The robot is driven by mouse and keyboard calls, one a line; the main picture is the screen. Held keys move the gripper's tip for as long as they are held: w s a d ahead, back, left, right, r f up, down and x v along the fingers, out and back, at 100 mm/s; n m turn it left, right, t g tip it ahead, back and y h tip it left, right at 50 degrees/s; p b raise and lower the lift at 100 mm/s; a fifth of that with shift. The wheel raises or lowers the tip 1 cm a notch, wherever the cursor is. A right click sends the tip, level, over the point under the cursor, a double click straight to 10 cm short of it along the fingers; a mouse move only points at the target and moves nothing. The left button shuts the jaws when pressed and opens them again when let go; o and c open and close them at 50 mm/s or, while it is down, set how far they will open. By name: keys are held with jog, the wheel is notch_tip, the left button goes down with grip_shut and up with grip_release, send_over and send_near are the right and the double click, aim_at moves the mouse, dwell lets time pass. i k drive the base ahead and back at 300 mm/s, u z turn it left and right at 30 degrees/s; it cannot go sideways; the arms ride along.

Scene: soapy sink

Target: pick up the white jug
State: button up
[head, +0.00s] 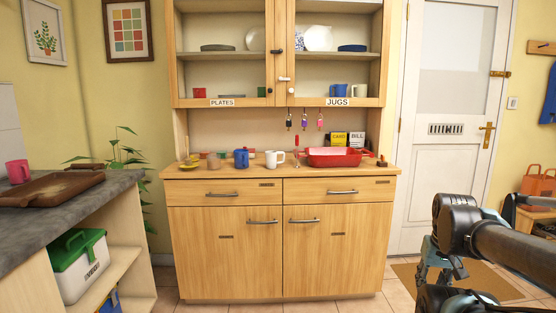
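A white jug (275,159) with a handle stands upright on the top of the wooden dresser (332,194), near its middle. A blue jug (241,158) stands to its left. A cream-white jug or mug (359,91) sits behind the glass on the JUGS shelf of the upper cabinet, beside a blue one (338,90). My gripper (430,268) is at the lower right, in front of the door and far from the dresser-top jugs. Its fingers are partly hidden by my arm, so I cannot tell whether they are open.
A red tray (333,158) sits right of the white jug, with cards behind it. Small cups and a yellow item (188,161) are at left. Keys hang under the cabinet. A dark counter (105,187) juts in at left. Tiled floor before the dresser is clear.

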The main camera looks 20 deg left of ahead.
aim_at(272, 162)
jog(key=u, duration=0.35)
jog(key=i, duration=0.9)
jog(key=u, duration=0.4)
